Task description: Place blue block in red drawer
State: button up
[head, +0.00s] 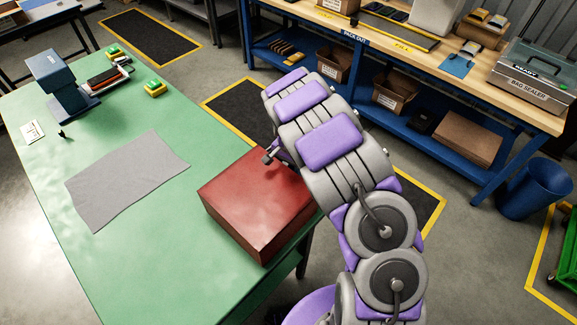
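A closed-looking red box (257,205), which may be the red drawer, sits at the right edge of the green table (150,270). No opening shows on its visible faces. My gripper (269,157) is at the far upper edge of the red box, largely hidden behind my purple and grey arm. Only a small dark fingertip part shows, so I cannot tell whether it is open or holds anything. I see no loose blue block. A blue, block-shaped device (60,85) stands at the table's far left on a dark base.
A grey cloth or sheet (125,180) lies flat on the table. Green-and-yellow items (155,88) and a red-and-black tool (108,76) lie at the back. A wooden workbench (480,70) and blue bin (535,187) stand to the right. The table's front is clear.

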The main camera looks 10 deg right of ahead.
aim_at(289, 165)
jog(key=shift+d+r, duration=0.1)
jog(key=shift+d, duration=0.35)
jog(key=shift+d+r, duration=0.95)
jog(key=shift+r, duration=0.1)
notch_tip(289, 165, up, 8)
jog(key=a+p, duration=0.2)
jog(key=s+d+r+n, duration=0.1)
jog(key=s+d+r, duration=0.3)
jog(key=s+r, duration=0.4)
jog(key=s+r+n, duration=0.2)
jog(key=s+r, duration=0.1)
jog(key=s, duration=0.7)
jog(key=s+r+n+g, duration=0.1)
jog(key=s+r+n, duration=0.2)
jog(key=s, duration=0.8)
jog(key=s+r+n, duration=0.3)
jog(key=s, duration=0.8)
jog(key=shift+s+a+g, duration=0.25)
jog(key=shift+a+g, duration=0.05)
jog(key=shift+a, duration=0.15)
